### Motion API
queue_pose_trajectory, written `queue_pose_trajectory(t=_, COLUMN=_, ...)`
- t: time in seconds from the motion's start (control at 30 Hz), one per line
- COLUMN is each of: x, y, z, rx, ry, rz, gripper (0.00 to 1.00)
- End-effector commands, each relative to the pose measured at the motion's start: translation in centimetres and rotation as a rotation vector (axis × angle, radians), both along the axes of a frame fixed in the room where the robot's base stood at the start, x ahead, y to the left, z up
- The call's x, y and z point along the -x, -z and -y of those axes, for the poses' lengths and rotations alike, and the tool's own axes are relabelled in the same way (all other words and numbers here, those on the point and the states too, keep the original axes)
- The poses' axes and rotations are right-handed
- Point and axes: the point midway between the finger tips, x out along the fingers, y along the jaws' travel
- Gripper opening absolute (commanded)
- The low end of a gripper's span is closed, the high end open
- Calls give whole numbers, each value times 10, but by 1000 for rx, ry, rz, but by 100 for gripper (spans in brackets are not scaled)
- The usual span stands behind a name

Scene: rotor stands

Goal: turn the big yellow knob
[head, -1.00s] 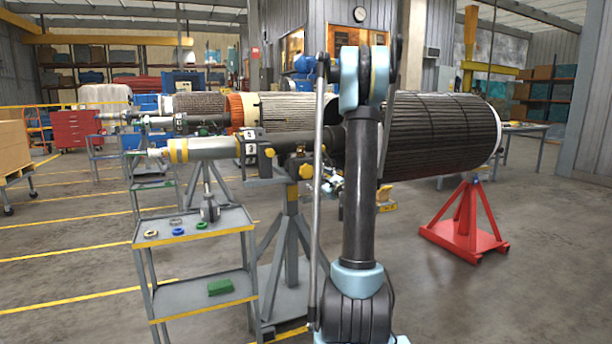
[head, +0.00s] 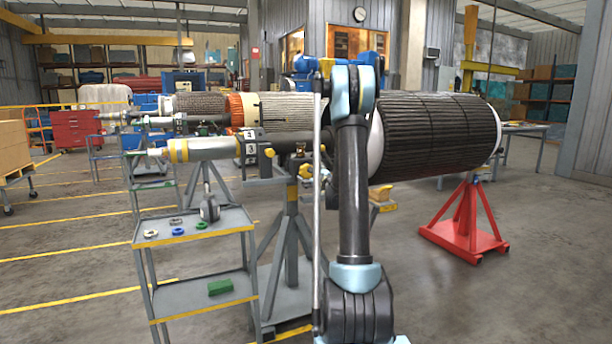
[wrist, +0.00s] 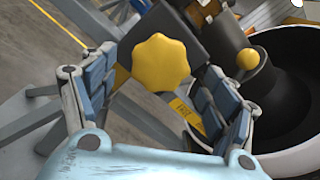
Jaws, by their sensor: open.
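The big yellow knob (wrist: 161,62) has a lobed rim and sits near the upper middle of the wrist view, on a dark clamp block. In the head view a yellow knob (head: 305,171) shows on the front of the rotor stand, just left of my arm. My gripper (wrist: 153,92) is open and empty, with one finger to the left of the knob and one to the right. The knob lies ahead of and between the fingers; I see no contact. In the head view my arm hides the gripper.
A smaller round yellow knob (wrist: 247,59) stands to the right, beside the rotor's open end. The big dark rotor (head: 440,135) rests on a red stand (head: 466,225). A grey cart (head: 195,230) with coloured rings stands left.

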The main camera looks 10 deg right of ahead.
Motion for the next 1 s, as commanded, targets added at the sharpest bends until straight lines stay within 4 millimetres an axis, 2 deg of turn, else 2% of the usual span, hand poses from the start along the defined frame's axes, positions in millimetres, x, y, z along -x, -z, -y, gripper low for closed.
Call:
queue_pose_trajectory(t=0.1, x=-19, y=0, z=-6, rx=0, ry=-1, rz=-1, gripper=79)
queue_pose_trajectory(t=0.3, x=-40, y=0, z=-11, rx=0, ry=-1, rz=-1, gripper=79)
queue_pose_trajectory(t=0.73, x=-47, y=0, z=-13, rx=0, ry=0, rz=0, gripper=79)
queue_pose_trajectory(t=0.93, x=-47, y=0, z=-13, rx=0, ry=0, rz=0, gripper=34)
queue_pose_trajectory(t=1.0, x=-47, y=0, z=-13, rx=0, ry=0, rz=0, gripper=34)
